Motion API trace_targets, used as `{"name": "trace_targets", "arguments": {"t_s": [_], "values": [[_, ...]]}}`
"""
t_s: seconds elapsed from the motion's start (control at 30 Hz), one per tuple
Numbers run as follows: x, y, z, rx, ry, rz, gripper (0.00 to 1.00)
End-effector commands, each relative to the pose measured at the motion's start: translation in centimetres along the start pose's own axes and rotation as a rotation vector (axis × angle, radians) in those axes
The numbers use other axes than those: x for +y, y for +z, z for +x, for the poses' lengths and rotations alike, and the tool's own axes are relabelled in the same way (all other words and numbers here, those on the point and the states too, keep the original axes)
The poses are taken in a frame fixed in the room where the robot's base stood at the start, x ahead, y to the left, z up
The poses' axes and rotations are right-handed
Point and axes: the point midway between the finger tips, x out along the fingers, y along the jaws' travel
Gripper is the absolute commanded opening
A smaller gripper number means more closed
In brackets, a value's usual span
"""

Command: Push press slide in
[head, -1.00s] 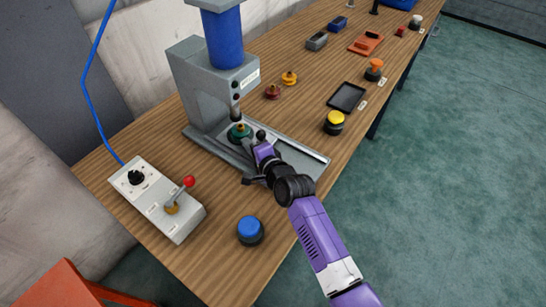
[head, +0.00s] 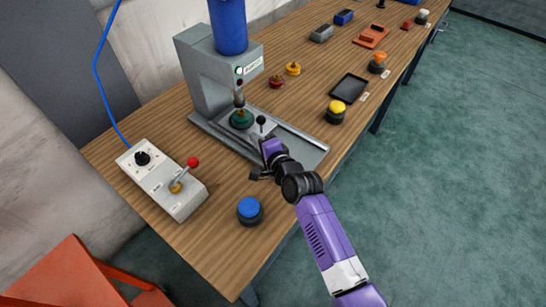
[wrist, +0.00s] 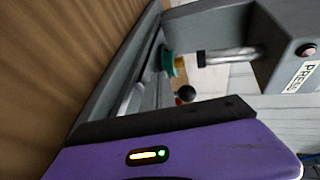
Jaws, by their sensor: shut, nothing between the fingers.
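The grey press (head: 205,85) stands on the wooden bench. Its slide (head: 263,130) sits in the base rails, with a green round part (head: 241,119) on it below the ram (head: 239,98). The slide's black ball knob (head: 261,120) stands up at the slide's near side. My gripper (head: 265,143) is shut and empty, just in front of the knob; a small gap seems to show. The wrist view shows the green part (wrist: 167,60), the knob (wrist: 186,94) and the ram (wrist: 230,55) beyond my purple hand; the fingertips are hard to see there.
A control box (head: 160,180) with a red-knobbed lever (head: 193,162) stands left. A blue button (head: 249,209) is at the front edge. A yellow button (head: 336,111), black tray (head: 349,87) and small red and yellow parts (head: 293,69) lie to the right. An orange chair (head: 75,275) is lower left.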

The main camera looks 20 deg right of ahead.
Motion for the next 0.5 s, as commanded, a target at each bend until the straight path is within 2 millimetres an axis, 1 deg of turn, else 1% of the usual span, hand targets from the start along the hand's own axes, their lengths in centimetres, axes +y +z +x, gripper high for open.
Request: {"name": "trace_targets", "arguments": {"t_s": [0.4,0.5], "values": [[0.1,0.0,-6.4,0.000,0.001,-0.001,0.00],[0.1,0.0,-7.6,0.001,0.000,-0.001,0.00]]}}
